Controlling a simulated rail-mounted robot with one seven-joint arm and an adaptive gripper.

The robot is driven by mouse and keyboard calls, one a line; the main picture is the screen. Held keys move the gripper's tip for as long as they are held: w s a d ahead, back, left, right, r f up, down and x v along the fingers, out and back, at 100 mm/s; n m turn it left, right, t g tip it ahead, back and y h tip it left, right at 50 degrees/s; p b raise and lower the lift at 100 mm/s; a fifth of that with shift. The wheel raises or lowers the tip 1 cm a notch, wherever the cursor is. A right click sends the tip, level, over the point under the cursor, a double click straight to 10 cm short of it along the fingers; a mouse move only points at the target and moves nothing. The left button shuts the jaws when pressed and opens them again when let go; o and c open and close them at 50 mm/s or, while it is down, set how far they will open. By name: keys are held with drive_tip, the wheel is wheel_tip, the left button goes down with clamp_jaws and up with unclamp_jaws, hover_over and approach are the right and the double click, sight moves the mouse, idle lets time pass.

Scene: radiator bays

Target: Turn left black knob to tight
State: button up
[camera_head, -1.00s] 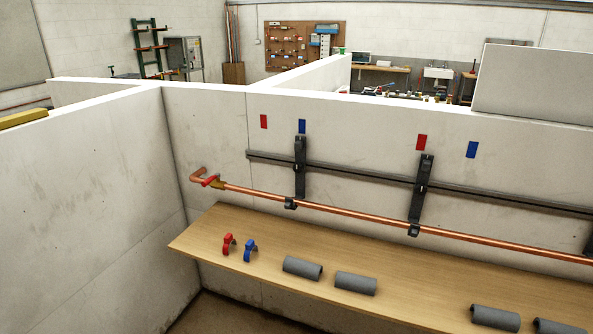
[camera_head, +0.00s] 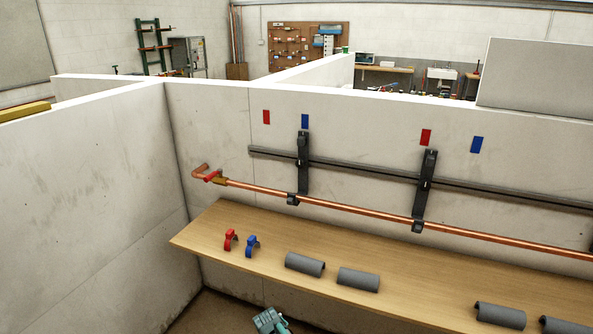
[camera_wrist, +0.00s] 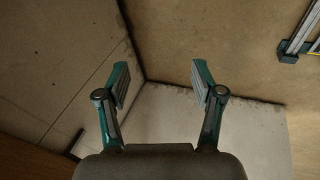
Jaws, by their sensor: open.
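The left black bracket (camera_head: 303,175) hangs upright on the dark rail in the head view. A small dark knob-like part (camera_head: 302,160) shows on it near the rail; its exact shape and how tight it is are too small to tell. A black clamp (camera_head: 292,199) sits at its foot on the copper pipe. My gripper (camera_wrist: 160,78) is open and empty in the wrist view. In the head view only its teal part (camera_head: 268,321) shows at the bottom edge, below the shelf and well away from the bracket.
A wooden shelf (camera_head: 225,222) juts out below the copper pipe (camera_head: 350,210). On it lie red (camera_head: 230,240) and blue (camera_head: 252,246) clips and several grey sleeves. A second black bracket (camera_head: 426,185) hangs to the right. A side wall closes the left.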

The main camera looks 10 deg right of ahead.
drive_tip(key=w+a+r+n+t+y+b, duration=0.1)
drive_tip(key=w+a+r+n+t, duration=0.3)
drive_tip(key=w+r, duration=0.5)
drive_tip(key=w+a+r+n+t+y, duration=0.1)
drive_tip(key=w+a+r+n, duration=0.1)
drive_tip(key=w+a+r, duration=0.65)
drive_tip(key=w+a+r+n+t+b, duration=0.15)
drive_tip(key=w+a+r+t, duration=0.35)
drive_tip(key=r, duration=0.6)
drive_tip(key=n+h, duration=0.9)
drive_tip(key=h, duration=0.4)
approach(299, 164)
drive_tip(key=shift+g, duration=0.3)
drive_tip(key=p+x, duration=0.1)
drive_tip(key=x, duration=0.8)
drive_tip(key=shift+w+d+r, duration=0.1)
drive_tip(key=shift+w+d, duration=0.15)
drive_tip(key=shift+w, duration=0.1)
drive_tip(key=c, duration=1.1)
